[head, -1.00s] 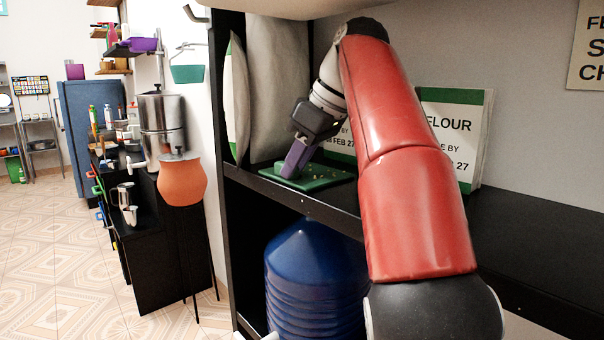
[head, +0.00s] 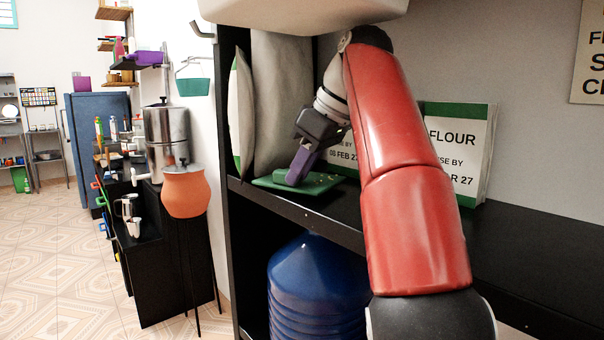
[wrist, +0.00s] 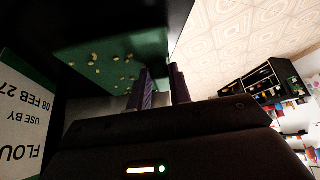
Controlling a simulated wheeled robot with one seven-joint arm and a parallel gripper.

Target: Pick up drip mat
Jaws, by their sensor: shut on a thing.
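The drip mat (head: 325,181) is a flat green slab with small yellowish bits on it, at the front left of the black shelf. In the wrist view the mat (wrist: 115,62) spreads out ahead of the fingers. My gripper (head: 292,179) is shut on the mat's near left edge with its purple fingers, tilted down from the right. The fingers also show in the wrist view (wrist: 161,74). I cannot tell whether the mat is clear of the shelf board. My forearm covers part of the shelf to the right.
Flour packs (head: 459,145) stand behind and right of the mat. Pale sacks (head: 281,105) stand upright behind it, close to the gripper. Stacked blue objects (head: 315,275) fill the level below. The shelf's right part (head: 535,255) is bare. An orange pot (head: 185,192) stands left, outside the shelf.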

